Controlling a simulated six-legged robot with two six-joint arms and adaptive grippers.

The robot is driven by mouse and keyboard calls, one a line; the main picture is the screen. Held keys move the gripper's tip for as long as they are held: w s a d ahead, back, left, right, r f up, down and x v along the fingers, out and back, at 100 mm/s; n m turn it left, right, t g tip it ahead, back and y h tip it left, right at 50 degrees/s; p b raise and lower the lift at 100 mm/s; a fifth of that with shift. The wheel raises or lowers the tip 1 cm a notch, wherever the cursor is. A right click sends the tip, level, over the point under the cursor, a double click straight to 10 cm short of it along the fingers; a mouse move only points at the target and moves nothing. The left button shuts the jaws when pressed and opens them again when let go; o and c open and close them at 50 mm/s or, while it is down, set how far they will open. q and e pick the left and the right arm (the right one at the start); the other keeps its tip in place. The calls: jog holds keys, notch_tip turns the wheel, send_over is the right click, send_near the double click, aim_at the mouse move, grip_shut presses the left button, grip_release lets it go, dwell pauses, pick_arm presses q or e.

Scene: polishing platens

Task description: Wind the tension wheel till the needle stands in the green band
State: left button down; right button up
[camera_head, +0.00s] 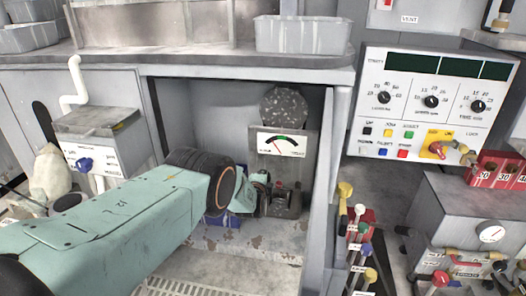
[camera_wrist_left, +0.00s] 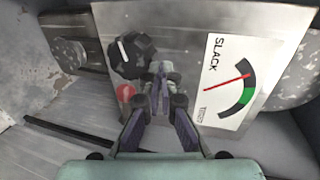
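The tension gauge (camera_head: 280,143) is a white plate on a grey panel inside the bay. In the left wrist view the gauge (camera_wrist_left: 233,82) appears turned, with its red needle on the black arc at the SLACK side, just outside the green band. A black knob-like wheel (camera_wrist_left: 133,56) with a white mark sits on the same panel. My left gripper (camera_wrist_left: 161,78) has its fingertips together beside the wheel's lower right edge; I see nothing between them, and contact with the wheel is unclear. In the head view my left forearm hides most of the gripper (camera_head: 272,190). My right gripper is out of view.
A red round part (camera_wrist_left: 125,92) lies close left of the fingers. A speckled disc (camera_head: 284,105) stands above the gauge. The bay's right wall (camera_head: 325,185) and the bench top (camera_head: 200,60) bound the space. Levers (camera_head: 362,235) stand to the right.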

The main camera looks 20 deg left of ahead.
pick_arm(q)
jog(key=s+d+p, duration=0.1)
jog(key=s+p, duration=0.4)
jog(key=p, duration=0.1)
jog(key=shift+s+d+r, duration=0.25)
jog(key=shift+s+r, duration=0.05)
jog(key=shift+s, duration=0.1)
dwell(0.3)
